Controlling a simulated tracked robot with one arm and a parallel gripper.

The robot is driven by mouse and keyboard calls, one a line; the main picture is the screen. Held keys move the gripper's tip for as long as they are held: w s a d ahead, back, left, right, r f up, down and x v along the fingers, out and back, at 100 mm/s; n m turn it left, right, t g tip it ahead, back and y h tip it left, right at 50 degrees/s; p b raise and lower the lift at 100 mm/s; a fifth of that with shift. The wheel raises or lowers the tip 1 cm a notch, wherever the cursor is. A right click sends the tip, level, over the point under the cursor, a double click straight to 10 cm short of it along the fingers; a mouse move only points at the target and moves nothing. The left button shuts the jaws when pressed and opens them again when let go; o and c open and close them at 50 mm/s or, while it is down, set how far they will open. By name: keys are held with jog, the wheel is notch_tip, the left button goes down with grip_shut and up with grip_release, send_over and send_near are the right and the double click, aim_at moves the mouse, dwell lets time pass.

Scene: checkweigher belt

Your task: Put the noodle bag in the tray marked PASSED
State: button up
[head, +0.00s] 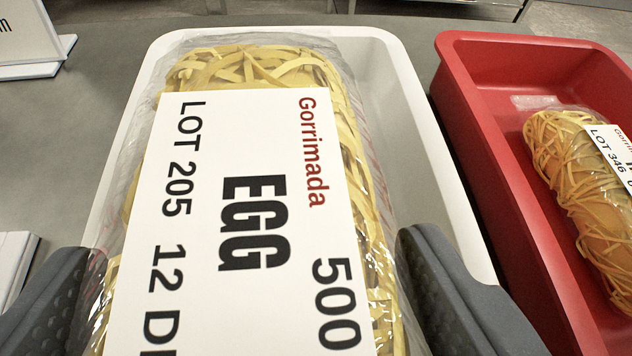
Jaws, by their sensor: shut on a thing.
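A clear bag of yellow noodles (248,66) fills the middle of the head view. Its white label (205,255) reads Gorrimada, EGG, LOT 205 and 500. My gripper (240,285) is shut on this noodle bag, with one dark textured finger on each side of it. The bag is over a white tray (432,175), whose rim shows around its far end and sides. I cannot tell whether the bag touches the tray floor. No PASSED marking shows in this view; the near part of the tray is hidden.
A red tray (500,150) stands close on the right, holding another noodle bag (575,190) labelled LOT 346. A white sign (28,35), mostly cut off, stands at the far left. White flat pieces (14,262) lie at the left edge. Grey surface lies between them.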

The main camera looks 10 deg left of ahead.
aim_at(291, 297)
jog(key=shift+w+f, duration=0.2)
jog(key=shift+w, duration=1)
jog(key=shift+d+f+b, duration=0.1)
jog(key=shift+f+b, duration=0.7)
jog(key=shift+f, duration=0.8)
jog(key=shift+f, duration=0.2)
jog(key=o, duration=1.3)
jog(key=shift+r, duration=0.1)
jog(key=shift+r, duration=0.1)
jog(key=shift+s+d+r, duration=0.1)
jog(key=shift+s+r, duration=0.1)
jog(key=shift+s, duration=0.1)
jog(key=p+v, duration=0.2)
jog(key=v, duration=0.9)
jog(key=shift+s, duration=0.2)
